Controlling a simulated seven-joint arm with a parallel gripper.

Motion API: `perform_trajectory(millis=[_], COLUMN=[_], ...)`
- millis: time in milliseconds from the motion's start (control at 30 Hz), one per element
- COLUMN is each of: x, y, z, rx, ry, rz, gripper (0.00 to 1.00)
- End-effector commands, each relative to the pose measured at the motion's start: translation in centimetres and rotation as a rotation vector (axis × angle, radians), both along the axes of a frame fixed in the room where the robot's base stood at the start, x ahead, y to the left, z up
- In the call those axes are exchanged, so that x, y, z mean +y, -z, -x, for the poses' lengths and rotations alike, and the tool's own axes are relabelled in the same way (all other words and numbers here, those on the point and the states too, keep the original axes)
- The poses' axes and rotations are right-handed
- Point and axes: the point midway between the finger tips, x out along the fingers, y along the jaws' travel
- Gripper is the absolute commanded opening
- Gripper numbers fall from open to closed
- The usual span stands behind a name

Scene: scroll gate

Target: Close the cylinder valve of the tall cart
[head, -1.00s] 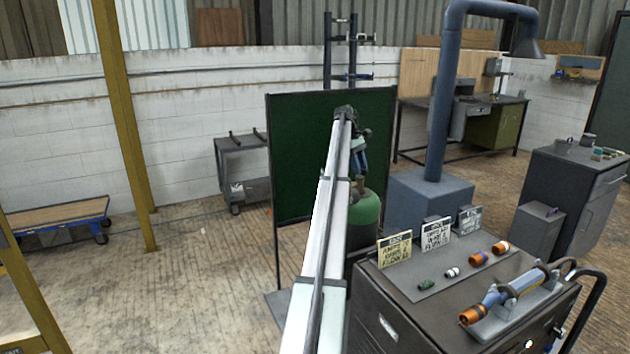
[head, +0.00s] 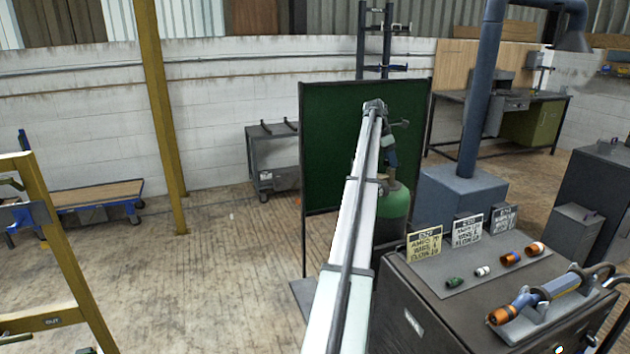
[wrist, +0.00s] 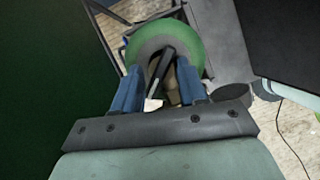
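A gas cylinder with a green shoulder (head: 396,206) stands in front of the dark green screen, partly hidden by my arm. Its rounded green top (wrist: 192,54) shows in the wrist view, with a blue frame bar beside it. My gripper (head: 390,160) is just above the cylinder top, pointing down. In the wrist view its two blue fingers (wrist: 160,78) are apart. A dark bar (wrist: 161,66) and a tan valve part (wrist: 172,85) show between them. I cannot tell whether the fingers touch either one. A tall blue upright frame (head: 385,40) rises behind the screen.
The green screen (head: 340,150) is close to the left of my gripper. A dark cabinet (head: 415,318) with signs and fittings on top stands at right front. A blue-grey extraction column (head: 478,110) stands behind it. A yellow post (head: 160,110) and open floor are at left.

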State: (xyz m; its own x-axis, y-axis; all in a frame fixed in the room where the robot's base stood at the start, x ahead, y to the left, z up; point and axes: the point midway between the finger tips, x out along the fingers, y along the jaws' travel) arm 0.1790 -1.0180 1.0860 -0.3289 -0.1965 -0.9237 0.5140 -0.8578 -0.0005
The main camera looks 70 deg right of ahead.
Motion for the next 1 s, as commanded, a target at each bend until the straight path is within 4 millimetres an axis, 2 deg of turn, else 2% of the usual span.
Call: perform_trajectory(millis=[167, 1000], x=[0.2, 3.3], y=[-0.3, -13.0], z=[0.0, -4.2], rx=[0.000, -0.001], ry=[-0.147, -0.138], rz=[0.002, 0.002], gripper=[0.40, 0.40])
